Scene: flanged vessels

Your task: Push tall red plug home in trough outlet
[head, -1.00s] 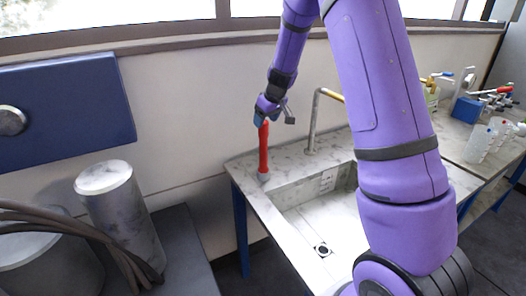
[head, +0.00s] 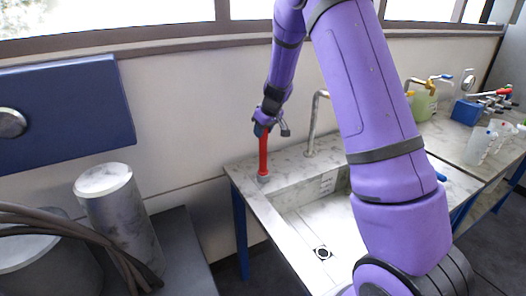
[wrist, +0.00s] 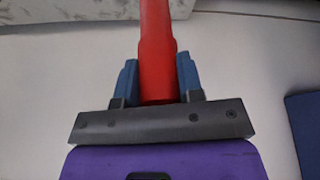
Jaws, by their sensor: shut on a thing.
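The tall red plug (head: 263,155) stands about upright at the back left corner of the trough (head: 247,192) in the head view. Its lower end meets a small grey foot or collar (head: 263,178) on the rim; I cannot tell which. My gripper (head: 265,127) is shut on the plug's upper part. In the wrist view the red plug (wrist: 158,50) runs between the two blue fingertips of my gripper (wrist: 158,78). The dark outlet (head: 322,253) in the trough floor is uncovered and lies apart from the plug.
A bent tap (head: 313,125) rises from the back rim, right of the plug. Bottles (head: 482,142) and a blue box (head: 468,111) stand on the right bench. A grey cylinder (head: 120,215) and hoses (head: 80,232) are at left. The trough basin looks empty.

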